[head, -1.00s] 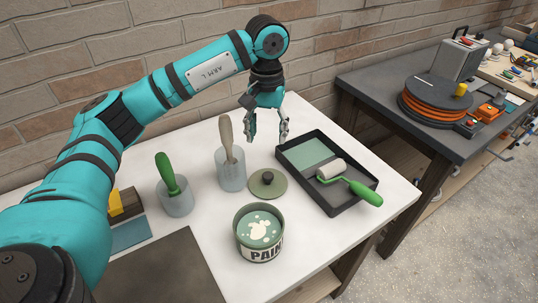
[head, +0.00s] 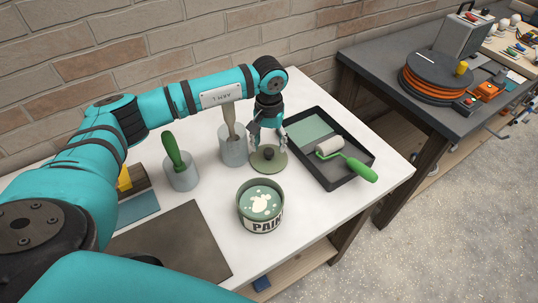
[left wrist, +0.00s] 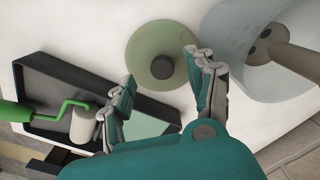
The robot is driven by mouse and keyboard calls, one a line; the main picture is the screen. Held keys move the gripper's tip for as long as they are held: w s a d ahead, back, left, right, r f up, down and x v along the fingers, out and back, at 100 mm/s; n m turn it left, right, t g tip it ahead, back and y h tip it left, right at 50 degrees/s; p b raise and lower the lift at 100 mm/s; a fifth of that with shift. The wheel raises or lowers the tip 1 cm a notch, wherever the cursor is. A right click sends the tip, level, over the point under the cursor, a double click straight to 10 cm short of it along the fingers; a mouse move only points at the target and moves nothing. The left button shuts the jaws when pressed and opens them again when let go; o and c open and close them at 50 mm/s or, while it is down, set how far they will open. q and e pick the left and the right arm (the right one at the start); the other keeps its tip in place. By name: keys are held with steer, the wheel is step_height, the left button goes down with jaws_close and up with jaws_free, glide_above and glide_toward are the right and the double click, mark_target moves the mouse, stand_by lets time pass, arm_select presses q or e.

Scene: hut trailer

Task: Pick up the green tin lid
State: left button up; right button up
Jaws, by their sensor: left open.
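The green tin lid (head: 269,160) lies flat on the white table, a round disc with a dark knob (head: 268,153) at its centre. It also shows in the left wrist view (left wrist: 146,48), where the knob lies ahead of the fingertips. My left gripper (head: 268,144) is open and empty, pointing down just above the lid. In the left wrist view the fingers (left wrist: 162,75) are spread apart, with the knob seen between them. The right gripper is not in view.
A glass jar with a brush (head: 233,151) stands close left of the lid. A black paint tray (head: 352,183) with a green-handled roller lies close right. An open paint tin (head: 262,226) stands in front. A cup with a green-handled tool (head: 182,177) is farther left.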

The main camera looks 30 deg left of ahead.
mark_target(269, 151)
arm_select(q)
steer(key=f, duration=0.1)
steer(key=f+p, duration=0.1)
steer(key=f, duration=0.1)
steer(key=shift+w+a+f+p, duration=0.2)
steer(key=shift+w+f+p, duration=0.05)
steer(key=shift+f+p, duration=0.1)
steer(key=shift+f, duration=0.35)
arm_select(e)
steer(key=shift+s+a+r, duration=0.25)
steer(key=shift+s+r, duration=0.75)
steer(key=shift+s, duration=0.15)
arm_select(q)
steer(key=shift+c, duration=0.2)
steer(key=c, duration=0.5)
jaws_close()
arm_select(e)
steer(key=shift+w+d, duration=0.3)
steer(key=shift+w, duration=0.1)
